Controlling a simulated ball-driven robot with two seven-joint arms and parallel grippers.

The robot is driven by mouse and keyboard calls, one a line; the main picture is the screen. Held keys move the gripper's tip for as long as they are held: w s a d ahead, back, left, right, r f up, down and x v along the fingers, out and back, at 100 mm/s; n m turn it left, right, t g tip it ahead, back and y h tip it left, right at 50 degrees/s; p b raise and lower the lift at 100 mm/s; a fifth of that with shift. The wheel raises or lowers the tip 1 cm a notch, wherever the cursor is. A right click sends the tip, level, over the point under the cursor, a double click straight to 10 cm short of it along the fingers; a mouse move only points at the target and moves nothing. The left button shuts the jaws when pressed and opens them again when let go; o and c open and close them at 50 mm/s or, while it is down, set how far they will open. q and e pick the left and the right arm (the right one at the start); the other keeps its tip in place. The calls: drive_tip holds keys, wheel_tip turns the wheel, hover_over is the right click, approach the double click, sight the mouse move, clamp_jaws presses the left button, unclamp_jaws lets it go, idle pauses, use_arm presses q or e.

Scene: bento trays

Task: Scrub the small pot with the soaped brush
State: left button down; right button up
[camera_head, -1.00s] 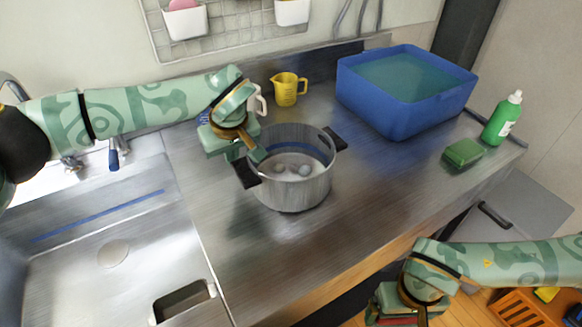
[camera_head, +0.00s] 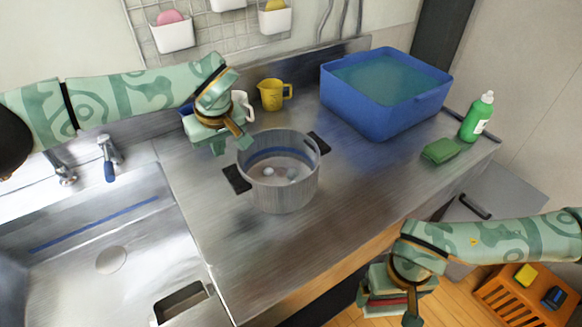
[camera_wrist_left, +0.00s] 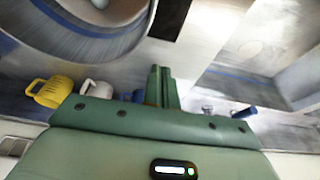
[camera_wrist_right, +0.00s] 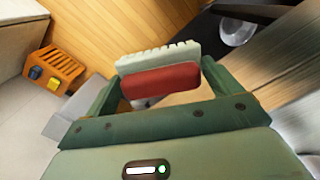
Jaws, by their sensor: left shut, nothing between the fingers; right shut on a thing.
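The small steel pot (camera_head: 286,190) stands upright on the counter with two dark handles and pale spots inside, which I cannot identify. Part of it shows in the left wrist view (camera_wrist_left: 110,45). My left gripper (camera_head: 243,143) is shut and empty, just above and left of the pot's rim; its closed fingers (camera_wrist_left: 160,86) show in the left wrist view. My right gripper (camera_head: 407,308) is low at the right, in front of the counter edge. It is shut on a red brush with white bristles (camera_wrist_right: 160,78), seen clearly in the right wrist view.
A blue tub of water (camera_head: 385,115) stands at the back. A green soap bottle (camera_head: 476,118) and green sponge (camera_head: 440,150) are right. A yellow jug (camera_head: 272,95) and white mug (camera_head: 242,105) stand behind the pot. The sink (camera_head: 100,235) is left; an orange crate (camera_head: 505,300) is below right.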

drive_tip(key=shift+r, duration=0.5)
drive_tip(key=shift+f, duration=0.1)
